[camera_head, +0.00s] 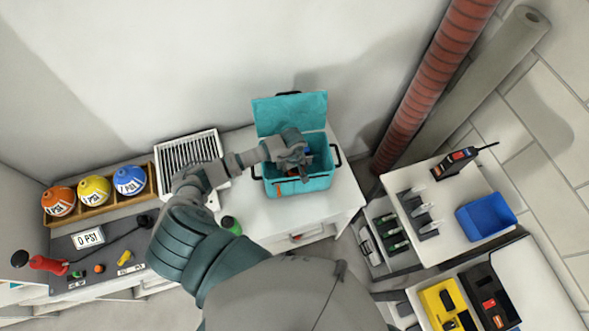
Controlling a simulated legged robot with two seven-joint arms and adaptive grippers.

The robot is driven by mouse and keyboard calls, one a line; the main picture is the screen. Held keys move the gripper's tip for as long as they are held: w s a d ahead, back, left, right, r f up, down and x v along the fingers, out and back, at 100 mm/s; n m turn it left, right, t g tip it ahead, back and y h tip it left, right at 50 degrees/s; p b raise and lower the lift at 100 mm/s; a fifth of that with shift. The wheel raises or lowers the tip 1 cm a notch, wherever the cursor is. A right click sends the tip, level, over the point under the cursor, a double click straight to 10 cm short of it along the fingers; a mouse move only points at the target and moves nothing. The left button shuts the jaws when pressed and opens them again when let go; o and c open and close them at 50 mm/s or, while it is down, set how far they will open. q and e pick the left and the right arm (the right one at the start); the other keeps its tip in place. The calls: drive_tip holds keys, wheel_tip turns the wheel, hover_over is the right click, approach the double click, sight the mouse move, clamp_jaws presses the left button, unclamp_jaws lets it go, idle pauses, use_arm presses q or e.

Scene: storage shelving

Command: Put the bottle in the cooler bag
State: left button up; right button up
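The teal cooler bag (297,187) stands on the white table with its lid (289,111) raised at the back. My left arm reaches in from the lower left, and my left gripper (302,172) is over the bag's opening, pointing down into it. Small blue and orange patches show beside the gripper, but I cannot tell what they belong to. The gripper's fingers are too small and covered to tell whether they are open or shut. A green, dark-topped round object (232,225), possibly a bottle, is partly hidden beside my arm at the table's front. My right gripper is not in view.
A white slatted rack (189,152) stands left of the bag. A wooden tray holds orange, yellow and blue balls (130,180). At right are a cart with tools (425,215), a blue bin (486,216) and a red pipe (430,85). The tabletop (270,217) before the bag is clear.

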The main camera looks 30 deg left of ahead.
use_arm(q)
drive_tip(key=o, duration=1.3)
drive_tip(key=shift+d, duration=0.2)
drive_tip(key=shift+o, duration=0.4)
drive_tip(key=shift+d, duration=0.15)
drive_tip(key=shift+d+r, duration=0.1)
drive_tip(key=shift+d, duration=0.1)
drive_tip(key=shift+r, duration=0.2)
drive_tip(key=r, duration=0.3)
drive_tip(key=r+b, duration=0.1)
drive_tip(key=r, duration=0.6)
drive_tip(key=shift+s+a+r, duration=0.1)
drive_tip(key=shift+a+r, duration=0.15)
drive_tip(key=shift+a, duration=0.15)
drive_tip(key=shift+d+r, duration=0.15)
drive_tip(key=shift+r, duration=0.35)
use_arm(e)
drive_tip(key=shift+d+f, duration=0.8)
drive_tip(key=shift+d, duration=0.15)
use_arm(q)
drive_tip(key=shift+a, duration=0.2)
